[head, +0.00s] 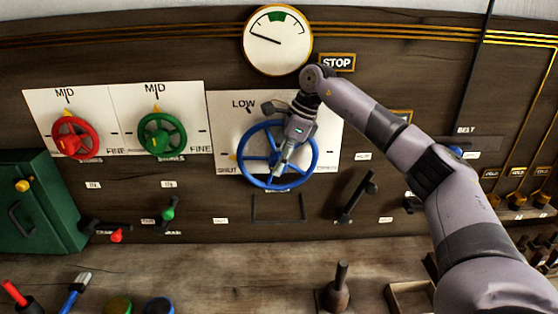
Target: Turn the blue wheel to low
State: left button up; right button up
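The blue wheel (313,150) is mounted on a white plate (222,120) on the wooden wall. The plate reads LOW at the upper left, SHUT at the lower left and a small word, hard to read, at the lower right. A small yellow pointer (233,157) shows at the wheel's left edge, near SHUT. My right gripper (281,171) reaches down in front of the wheel, with its fingertips over the part just below the hub. It hides the hub, part of the upper rim and the plate's top middle. Whether its fingers grip anything is unclear. My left gripper is out of view.
A red wheel (75,138) and a green wheel (162,134), both pointing to MID, are on the left. A round gauge (278,40) and a STOP sign (337,63) are above. A black lever (357,196) is at the lower right. A peg (340,285) stands on the bench.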

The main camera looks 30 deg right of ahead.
jog(key=c, duration=0.5)
jog(key=shift+o, duration=0.2)
jog(key=shift+d+f+t+y+b, duration=0.1)
jog(key=shift+f+t+y+b, duration=0.2)
jog(key=shift+b, duration=0.4)
jog(key=t+y+b, duration=0.1)
jog(key=y+b, duration=0.2)
jog(key=b, duration=0.2)
jog(key=t+y+b, duration=0.2)
jog(key=b, duration=0.4)
jog(key=t+y+b, duration=0.2)
jog(key=y+b, duration=0.1)
jog(key=b, duration=0.3)
jog(key=shift+s+d+f+y, duration=0.15)
jog(key=shift+d+f+y, duration=0.05)
jog(key=shift+f+y, duration=0.1)
jog(key=shift+r+t+y+b, duration=0.2)
jog(key=shift+t+y+b, duration=0.2)
jog(key=shift+b, duration=0.4)
jog(key=shift+r, duration=0.1)
jog(key=o, duration=0.9)
